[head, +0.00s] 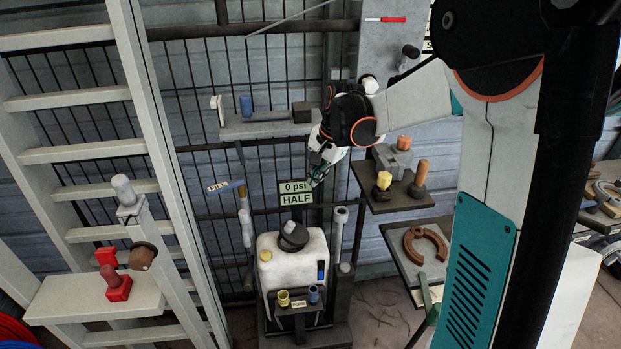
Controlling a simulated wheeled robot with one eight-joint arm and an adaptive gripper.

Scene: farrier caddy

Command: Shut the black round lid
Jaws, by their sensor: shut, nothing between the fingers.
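The black round lid (289,228) is on top of a white tank (306,262), low in the middle of the head view. It looks tilted up over a dark round opening; how far it stands open is hard to tell at this size. My gripper (316,183) is shut and empty. In the picture it is above and a little right of the lid, beside a sign reading "0 psi HALF" (295,193), and apart from the lid. Its fingertips are small and partly dark against the background.
A yellow cap (265,255) sits on the tank's left top. Upright pipes stand on both sides of the tank. A small shelf (298,308) with two cups is in front. A shelf (398,194) with knobs is to the right, and a pale ladder (150,130) to the left.

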